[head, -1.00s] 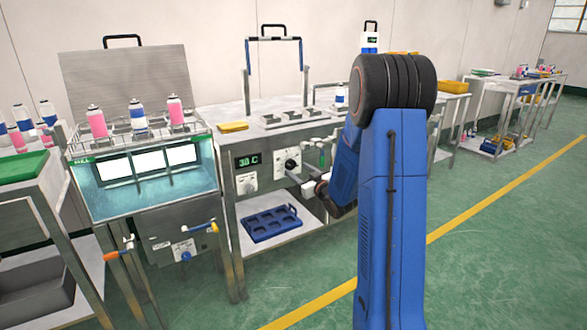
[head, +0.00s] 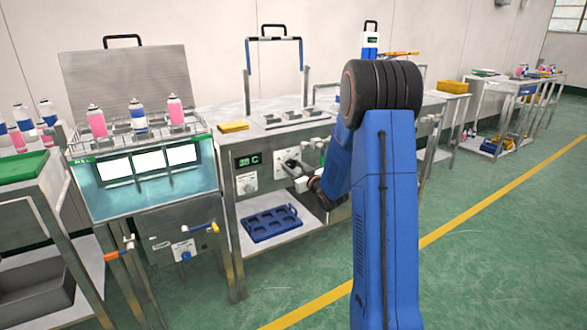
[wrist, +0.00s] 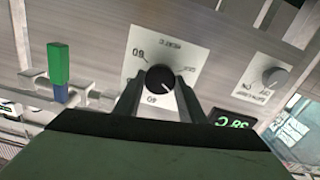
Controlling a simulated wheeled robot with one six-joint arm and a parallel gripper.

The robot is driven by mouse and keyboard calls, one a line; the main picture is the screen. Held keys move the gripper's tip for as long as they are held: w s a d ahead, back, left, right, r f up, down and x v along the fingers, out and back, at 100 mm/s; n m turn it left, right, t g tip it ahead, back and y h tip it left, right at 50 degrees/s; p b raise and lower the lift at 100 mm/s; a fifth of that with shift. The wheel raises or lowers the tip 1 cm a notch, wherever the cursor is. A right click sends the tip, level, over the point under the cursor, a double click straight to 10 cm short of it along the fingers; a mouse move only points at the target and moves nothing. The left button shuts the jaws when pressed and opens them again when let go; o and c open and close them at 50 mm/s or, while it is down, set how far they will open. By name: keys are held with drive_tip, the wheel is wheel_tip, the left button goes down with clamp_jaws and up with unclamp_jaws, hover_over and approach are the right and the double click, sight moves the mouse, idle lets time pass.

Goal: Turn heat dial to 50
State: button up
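The heat dial is a round black knob (wrist: 161,78) on a white marked plate (wrist: 185,58) on the bench's front panel. A white line shows on the knob; its exact setting is hard to read. My gripper (wrist: 160,76) has its two dark fingers apart, one on each side of the knob. I cannot tell whether they touch it. In the head view my gripper (head: 290,167) is at the dial plate and hides most of the knob. The green display (head: 247,160) appears to read 38 C, and it also shows upside down in the wrist view (wrist: 231,123).
A second knob (wrist: 273,76) sits on its own white plate below the display. A green-and-blue valve handle (wrist: 58,65) stands on the dial's other side. A blue tray (head: 270,224) lies on the lower shelf. A water bath (head: 145,185) with cans stands to the left.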

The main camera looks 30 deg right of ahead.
drive_tip(key=m, duration=0.6)
drive_tip(key=shift+m, duration=0.3)
drive_tip(key=m, duration=0.3)
drive_tip(key=shift+m, duration=0.3)
drive_tip(key=m, duration=0.3)
drive_tip(key=shift+m, duration=0.3)
drive_tip(key=m, duration=0.5)
drive_tip(key=shift+f+m, duration=0.1)
drive_tip(key=shift+m, duration=0.2)
drive_tip(key=m, duration=0.4)
drive_tip(key=shift+d, duration=0.1)
drive_tip(key=shift+m, duration=0.3)
drive_tip(key=o, duration=1)
